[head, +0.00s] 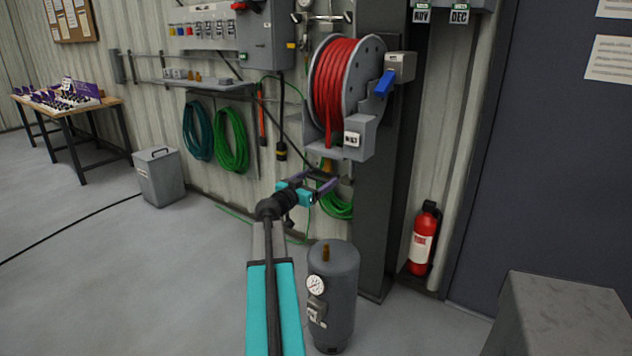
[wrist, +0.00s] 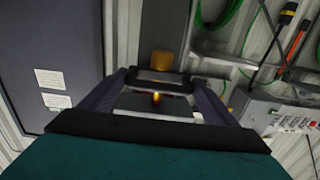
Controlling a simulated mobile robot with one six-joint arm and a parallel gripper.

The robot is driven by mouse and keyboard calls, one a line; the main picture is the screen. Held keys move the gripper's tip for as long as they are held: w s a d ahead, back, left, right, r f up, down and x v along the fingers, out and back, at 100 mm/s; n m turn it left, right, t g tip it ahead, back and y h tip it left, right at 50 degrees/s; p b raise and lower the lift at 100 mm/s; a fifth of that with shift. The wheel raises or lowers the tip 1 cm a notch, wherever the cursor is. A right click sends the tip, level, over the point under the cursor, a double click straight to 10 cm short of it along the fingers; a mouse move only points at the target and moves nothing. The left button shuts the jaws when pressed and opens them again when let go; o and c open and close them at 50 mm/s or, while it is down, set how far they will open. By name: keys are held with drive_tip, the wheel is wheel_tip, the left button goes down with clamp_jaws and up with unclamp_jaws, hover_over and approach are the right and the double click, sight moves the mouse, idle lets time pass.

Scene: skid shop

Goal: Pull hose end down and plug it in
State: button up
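The hose reel (head: 345,85), wound with red hose, is mounted on the dark column. A short orange-brown hose end (head: 327,165) shows just under the reel's bracket. My gripper (head: 312,186) is below the reel with its fingers spread and appears empty. In the wrist view my gripper (wrist: 155,100) has one finger on each side, with a brass-coloured cylinder (wrist: 162,62) beyond them, probably the hose end. I see no contact with it. A grey tank (head: 333,300) stands on the floor, with an upright brass fitting (head: 326,253) on top and a gauge on its side.
A blue-handled valve box (head: 400,68) sits right of the reel. Green hose coils (head: 231,140) hang on the wall at left. A fire extinguisher (head: 424,238) stands right of the column, and a grey block (head: 555,315) fills the lower right. The left floor is mostly clear.

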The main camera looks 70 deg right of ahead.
drive_tip(key=shift+a+f, duration=0.1)
drive_tip(key=shift+a, duration=0.1)
drive_tip(key=shift+d, duration=0.1)
drive_tip(key=shift+b, duration=0.3)
wheel_tip(320, 180, down, 29)
drive_tip(key=b, duration=3.4)
drive_tip(key=shift+d+b, duration=0.15)
drive_tip(key=shift+b, duration=0.15)
drive_tip(key=shift+f, duration=0.1)
